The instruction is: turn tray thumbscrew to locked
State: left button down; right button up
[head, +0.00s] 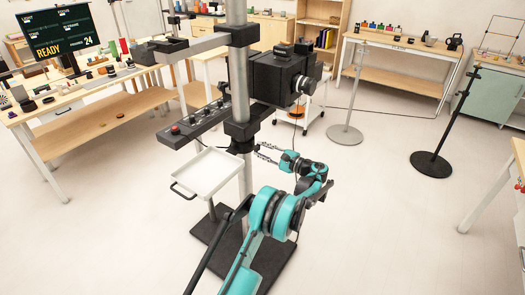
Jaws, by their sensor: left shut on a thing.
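The white tray (207,172) with a black front handle is mounted on the grey vertical column (239,75) of a camera stand. A black collar (242,138) sits on the column at the tray's height. My left gripper (258,151) reaches in from the right, its fingers pointing at the column just below that collar. It is shut on the tray thumbscrew, which is too small and covered to make out; its lock position cannot be read. My right gripper is not in view.
A black camera (282,78) hangs on the column above my gripper, and a control bar (197,122) juts out left above the tray. The dark base plate (206,238) lies on the floor.

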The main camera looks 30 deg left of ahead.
pick_arm(q)
jog(key=m, duration=0.6)
jog(key=shift+m, duration=0.3)
dwell(0.4)
jog(key=c, duration=1.2)
grip_release()
jog(key=s+d, duration=0.1)
jog(key=d, duration=1.1)
